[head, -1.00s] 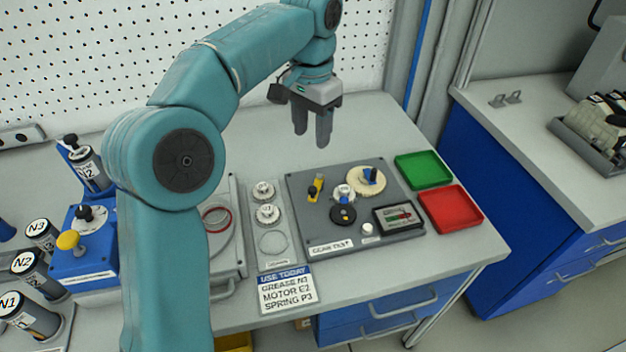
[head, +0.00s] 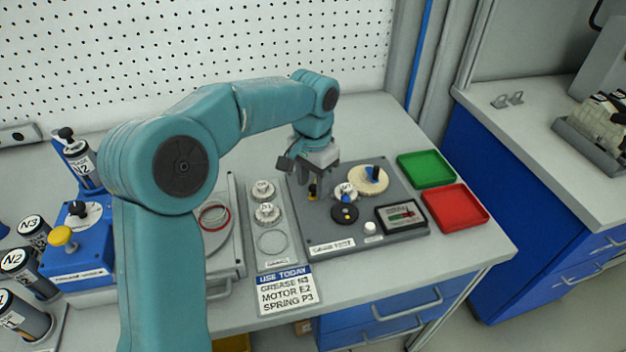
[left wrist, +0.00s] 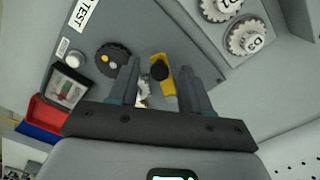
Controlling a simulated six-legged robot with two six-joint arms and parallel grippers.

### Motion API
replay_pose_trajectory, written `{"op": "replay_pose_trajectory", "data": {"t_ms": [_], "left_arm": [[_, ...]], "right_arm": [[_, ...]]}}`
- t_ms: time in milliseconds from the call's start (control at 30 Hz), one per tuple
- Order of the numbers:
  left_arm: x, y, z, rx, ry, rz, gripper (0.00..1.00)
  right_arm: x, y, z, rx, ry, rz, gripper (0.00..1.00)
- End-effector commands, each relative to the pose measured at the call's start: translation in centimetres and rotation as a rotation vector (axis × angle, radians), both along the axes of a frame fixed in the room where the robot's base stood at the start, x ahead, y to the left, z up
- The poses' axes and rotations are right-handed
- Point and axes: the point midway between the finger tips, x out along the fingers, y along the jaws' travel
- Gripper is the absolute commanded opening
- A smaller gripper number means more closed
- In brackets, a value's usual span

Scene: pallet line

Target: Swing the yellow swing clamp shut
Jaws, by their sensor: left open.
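The yellow swing clamp (head: 313,190) with its black knob stands at the back left of the grey gear test plate (head: 320,228). In the left wrist view the yellow clamp (left wrist: 168,86) and its knob lie between my finger tips. My left gripper (head: 315,184) is open and low over the clamp, with a finger on either side of it. The fingers partly hide the clamp in the head view. I cannot tell whether they touch it. My right gripper is not in view.
Beside the clamp on the plate are a small white gear (head: 346,190), a black disc (head: 344,213), a cream gear (head: 369,181) and a gauge (head: 401,214). A green tray (head: 426,169) and red tray (head: 456,206) stand to the right. A gear holder (head: 272,262) lies left.

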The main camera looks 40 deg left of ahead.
Motion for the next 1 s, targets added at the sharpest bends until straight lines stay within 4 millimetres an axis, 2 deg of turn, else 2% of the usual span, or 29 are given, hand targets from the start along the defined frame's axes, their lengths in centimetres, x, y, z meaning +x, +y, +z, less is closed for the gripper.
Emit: {"op": "replay_pose_trajectory", "data": {"t_ms": [67, 200, 233, 633, 1000], "left_arm": [[0.0, 0.0, 0.0, 0.0, 0.0, 0.0, 0.48], [0.0, 0.0, 0.0, 0.0, 0.001, 0.0, 0.03], [0.0, 0.0, 0.0, 0.0, 0.001, 0.0, 0.0], [0.1, -0.3, 0.1, -0.001, 0.001, 0.047, 0.0], [1.0, -1.9, 0.3, -0.001, 0.004, 0.318, 0.0]], "right_arm": [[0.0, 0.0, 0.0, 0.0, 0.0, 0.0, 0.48], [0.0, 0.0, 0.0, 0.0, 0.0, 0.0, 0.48], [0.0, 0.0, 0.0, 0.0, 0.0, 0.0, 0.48], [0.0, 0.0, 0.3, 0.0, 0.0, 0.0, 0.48], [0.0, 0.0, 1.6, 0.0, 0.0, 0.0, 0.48]]}}
